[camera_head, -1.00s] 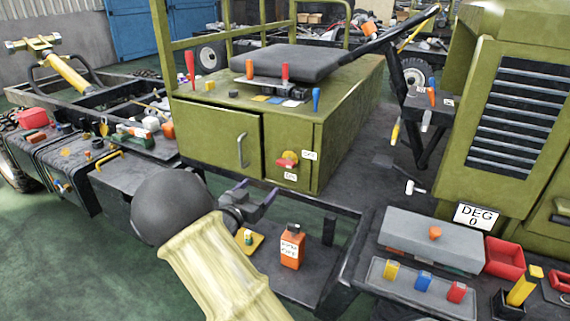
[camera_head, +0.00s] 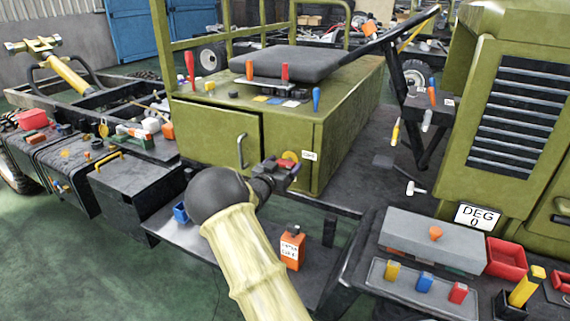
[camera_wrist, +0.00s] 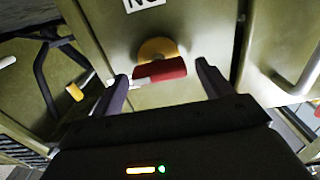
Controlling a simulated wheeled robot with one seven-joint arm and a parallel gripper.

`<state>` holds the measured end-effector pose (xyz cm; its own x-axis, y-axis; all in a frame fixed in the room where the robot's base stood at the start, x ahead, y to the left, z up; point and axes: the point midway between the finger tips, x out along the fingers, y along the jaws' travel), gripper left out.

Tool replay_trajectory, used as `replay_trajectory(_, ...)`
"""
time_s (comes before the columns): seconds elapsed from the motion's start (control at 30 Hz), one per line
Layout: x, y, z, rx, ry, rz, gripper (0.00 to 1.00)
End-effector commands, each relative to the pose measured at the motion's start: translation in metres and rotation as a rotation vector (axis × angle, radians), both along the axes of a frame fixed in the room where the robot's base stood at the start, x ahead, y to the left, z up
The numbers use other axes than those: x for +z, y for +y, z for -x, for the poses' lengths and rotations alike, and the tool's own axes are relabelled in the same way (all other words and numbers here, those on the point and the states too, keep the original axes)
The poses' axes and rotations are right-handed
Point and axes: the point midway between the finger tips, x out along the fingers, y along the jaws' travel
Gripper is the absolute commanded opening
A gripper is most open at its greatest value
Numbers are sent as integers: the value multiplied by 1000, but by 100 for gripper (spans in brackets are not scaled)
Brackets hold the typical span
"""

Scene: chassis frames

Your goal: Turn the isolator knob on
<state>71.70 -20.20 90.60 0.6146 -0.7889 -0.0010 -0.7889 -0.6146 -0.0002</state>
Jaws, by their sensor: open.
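The isolator knob is a red bar on a yellow disc (camera_head: 289,156), on the front of the olive cabinet. In the wrist view the red bar (camera_wrist: 160,70) lies nearly level, its pale end to the left, with the yellow disc (camera_wrist: 157,48) behind it. My gripper (camera_head: 284,168) is at the knob and hides most of it in the head view. In the wrist view my gripper (camera_wrist: 160,85) is open, one finger on each side of the bar; contact cannot be told. A white label (camera_wrist: 143,4), cut off and upside down, lies beyond the disc.
A small white label (camera_head: 309,155) is right of the knob. The cabinet door's handle (camera_head: 241,150) stands out to the left. An orange bottle (camera_head: 291,250) stands on the dark shelf below. The grey case (camera_head: 432,233) is at right.

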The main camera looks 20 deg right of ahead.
Motion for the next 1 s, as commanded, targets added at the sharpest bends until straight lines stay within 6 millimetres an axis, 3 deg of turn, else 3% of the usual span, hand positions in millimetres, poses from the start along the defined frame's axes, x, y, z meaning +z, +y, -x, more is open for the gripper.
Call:
replay_trajectory(0.13, 0, -11, -8, 0, 0, 0, 78)
replay_trajectory(0.43, 0, -12, -9, 1, 0, 0, 78)
replay_trajectory(0.67, 0, -12, -9, 1, 0, 0, 33)
replay_trajectory(1.0, 0, -12, -9, 1, -22, -16, 34)
